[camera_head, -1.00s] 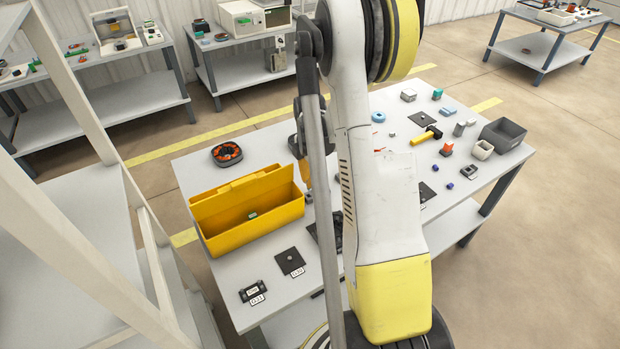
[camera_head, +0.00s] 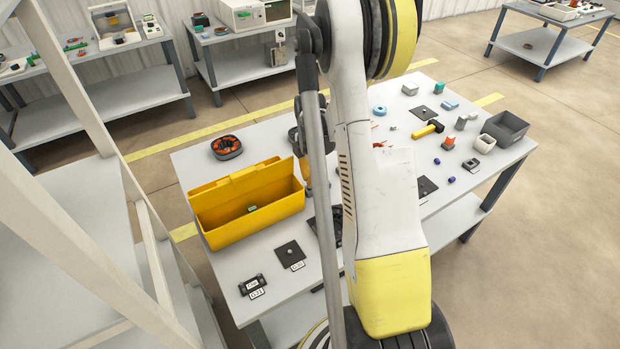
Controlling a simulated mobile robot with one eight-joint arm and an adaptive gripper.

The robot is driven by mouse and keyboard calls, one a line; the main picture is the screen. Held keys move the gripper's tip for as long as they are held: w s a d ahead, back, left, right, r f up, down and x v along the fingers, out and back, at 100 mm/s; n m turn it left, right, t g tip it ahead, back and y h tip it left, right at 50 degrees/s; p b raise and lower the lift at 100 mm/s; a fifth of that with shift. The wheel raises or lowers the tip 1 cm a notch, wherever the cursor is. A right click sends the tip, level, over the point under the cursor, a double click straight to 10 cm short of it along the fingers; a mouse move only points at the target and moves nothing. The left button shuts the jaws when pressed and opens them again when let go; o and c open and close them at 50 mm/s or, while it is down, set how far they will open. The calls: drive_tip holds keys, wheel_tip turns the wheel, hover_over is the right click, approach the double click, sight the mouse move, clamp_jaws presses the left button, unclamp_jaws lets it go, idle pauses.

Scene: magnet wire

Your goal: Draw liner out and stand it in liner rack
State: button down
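I cannot make out a liner or a liner rack for certain. A black ring with orange inside (camera_head: 227,147), like a wound motor part, lies at the table's back left. An open yellow bin (camera_head: 252,222) stands in front of it, with a small green-grey piece (camera_head: 252,208) inside. My gripper (camera_head: 308,188) is mostly hidden behind my arm. It points down just right of the bin, low over the table. Its fingertips are too small and covered to show whether they are open or hold anything. A dark item (camera_head: 338,228) is partly hidden behind my arm.
On the grey table (camera_head: 215,267), a black plate (camera_head: 289,253) and a labelled black block (camera_head: 252,286) lie at front left. A pale frame stands at left.

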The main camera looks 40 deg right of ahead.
drive_tip(key=shift+f+b, duration=0.55)
drive_tip(key=shift+f, duration=0.1)
drive_tip(key=c, duration=1.5)
unclamp_jaws()
drive_tip(key=shift+c, duration=0.2)
drive_tip(key=shift+r, duration=0.1)
drive_tip(key=shift+r+p, duration=1.65)
drive_tip(key=shift+r, duration=0.85)
wheel_tip(320, 180, up, 12)
drive_tip(key=shift+a, duration=0.1)
